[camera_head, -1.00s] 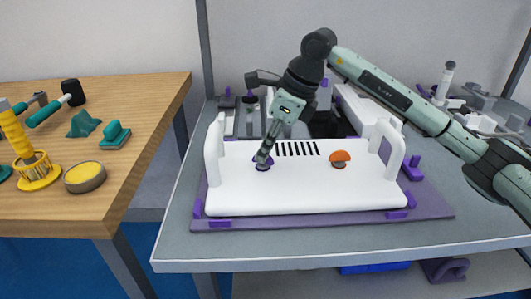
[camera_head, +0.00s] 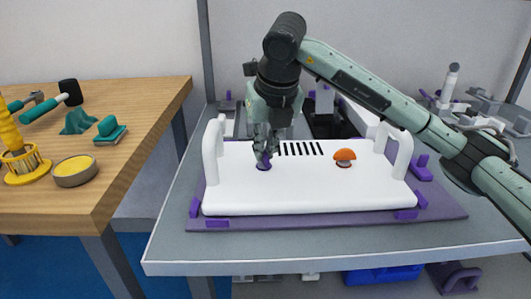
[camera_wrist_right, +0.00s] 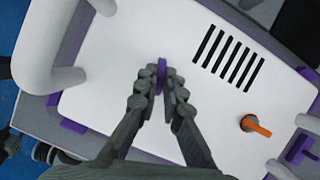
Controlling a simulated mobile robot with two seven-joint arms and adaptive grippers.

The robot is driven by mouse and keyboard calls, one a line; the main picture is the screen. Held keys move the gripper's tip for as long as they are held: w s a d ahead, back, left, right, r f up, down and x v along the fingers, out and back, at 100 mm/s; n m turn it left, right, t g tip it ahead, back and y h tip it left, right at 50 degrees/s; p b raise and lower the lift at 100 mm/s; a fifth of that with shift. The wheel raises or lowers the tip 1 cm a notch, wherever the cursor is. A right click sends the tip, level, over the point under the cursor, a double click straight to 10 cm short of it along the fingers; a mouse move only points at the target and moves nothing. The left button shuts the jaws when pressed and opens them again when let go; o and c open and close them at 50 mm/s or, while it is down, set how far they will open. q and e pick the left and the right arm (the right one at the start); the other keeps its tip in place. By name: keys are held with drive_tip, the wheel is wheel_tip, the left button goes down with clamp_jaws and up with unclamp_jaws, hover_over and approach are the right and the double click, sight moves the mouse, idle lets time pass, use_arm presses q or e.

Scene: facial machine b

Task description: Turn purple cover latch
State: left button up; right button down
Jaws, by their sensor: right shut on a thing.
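The purple latch (camera_wrist_right: 161,75) stands up from the white cover (camera_wrist_right: 105,100), between my right gripper's fingertips in the right wrist view. My right gripper (camera_wrist_right: 160,88) is shut on it. In the head view my right gripper (camera_head: 264,158) points down at the left part of the cover (camera_head: 300,195), and the latch's purple base (camera_head: 264,167) shows just below the fingers. The gripper hides most of the latch there. My left gripper is not in view.
An orange knob (camera_head: 344,156) sits on the cover's right part, with black slots (camera_head: 300,149) between. White handles (camera_head: 211,150) rise at both ends. A purple tray (camera_head: 330,222) lies under the cover. A wooden table (camera_head: 140,110) with tools stands at left.

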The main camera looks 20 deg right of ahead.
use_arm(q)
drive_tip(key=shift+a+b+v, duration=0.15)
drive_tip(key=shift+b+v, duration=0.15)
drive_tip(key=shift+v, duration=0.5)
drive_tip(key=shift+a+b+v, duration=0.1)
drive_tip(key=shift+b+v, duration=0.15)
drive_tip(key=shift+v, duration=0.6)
use_arm(e)
drive_tip(key=shift+w+a+r+m+h, duration=0.1)
drive_tip(key=shift+m+h, duration=0.2)
drive_tip(key=shift+m, duration=0.55)
drive_tip(key=shift+r+m+h, duration=0.1)
drive_tip(key=shift+m+h, duration=0.2)
drive_tip(key=shift+m, duration=0.55)
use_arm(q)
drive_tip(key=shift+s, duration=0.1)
use_arm(e)
drive_tip(key=c, duration=1.6)
unclamp_jaws()
drive_tip(key=shift+c, duration=0.2)
drive_tip(key=shift+f, duration=0.1)
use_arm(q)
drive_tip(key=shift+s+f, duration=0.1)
use_arm(e)
drive_tip(key=v, duration=1.2)
drive_tip(key=shift+a, duration=0.1)
